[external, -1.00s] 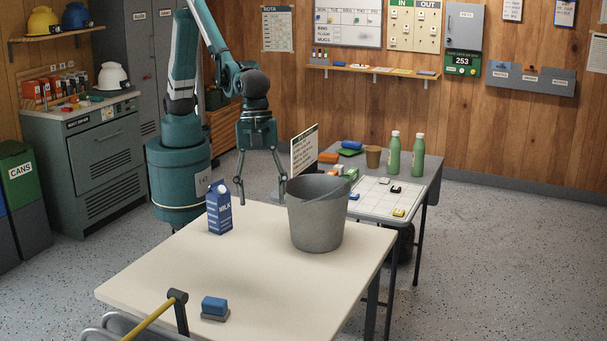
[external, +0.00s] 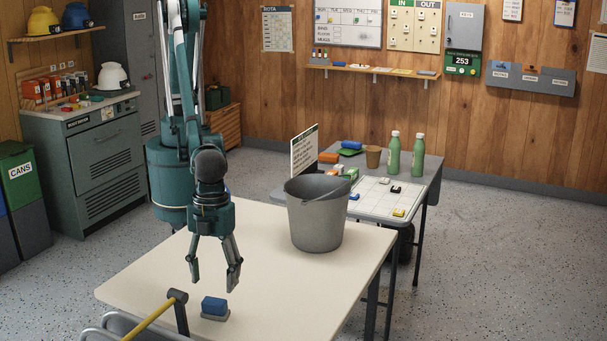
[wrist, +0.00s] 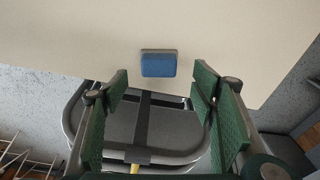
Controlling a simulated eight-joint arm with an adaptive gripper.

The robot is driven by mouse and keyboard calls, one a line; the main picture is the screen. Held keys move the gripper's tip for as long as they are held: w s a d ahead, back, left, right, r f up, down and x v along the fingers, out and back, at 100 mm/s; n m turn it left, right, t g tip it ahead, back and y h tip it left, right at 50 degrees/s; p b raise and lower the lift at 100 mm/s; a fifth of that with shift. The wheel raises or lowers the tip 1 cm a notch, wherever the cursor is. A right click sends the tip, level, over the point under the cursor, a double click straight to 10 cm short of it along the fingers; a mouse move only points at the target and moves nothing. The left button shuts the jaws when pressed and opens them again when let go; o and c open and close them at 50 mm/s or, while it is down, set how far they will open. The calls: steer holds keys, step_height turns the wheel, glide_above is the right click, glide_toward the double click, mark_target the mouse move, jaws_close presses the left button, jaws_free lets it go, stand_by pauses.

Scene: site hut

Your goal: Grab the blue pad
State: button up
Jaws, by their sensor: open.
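The blue pad (external: 214,305) lies on a grey block (external: 215,317) near the front edge of the cream table (external: 150,278). In the wrist view the blue pad (wrist: 158,65) sits ahead of the fingers, near the table edge. My gripper (external: 213,280) is open and empty, above the table and just behind and above the pad in the external view. In the wrist view the green finger pads of my gripper (wrist: 160,85) stand apart on either side of the pad's line. The milk carton is hidden behind my arm.
A grey bucket (external: 317,220) stands at the table's back right. A chair (wrist: 140,125) with a yellow-handled tool (external: 150,318) across it is at the front edge. A second table (external: 432,172) behind holds bottles, a cup and a whiteboard. The cream table's right front is clear.

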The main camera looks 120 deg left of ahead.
mark_target(214, 301)
steer(key=shift+d+f, duration=0.1)
steer(key=shift+f, duration=0.05)
steer(key=shift+d+f, duration=0.15)
steer(key=shift+f, duration=1.1)
steer(key=shift+d+f+b, duration=0.2)
steer(key=shift+f+b, duration=0.05)
steer(key=shift+f, duration=1.05)
steer(key=shift+d+f+b, duration=0.2)
steer(key=shift+f+b, duration=0.05)
steer(key=shift+f, duration=1)
steer(key=c, duration=0.9)
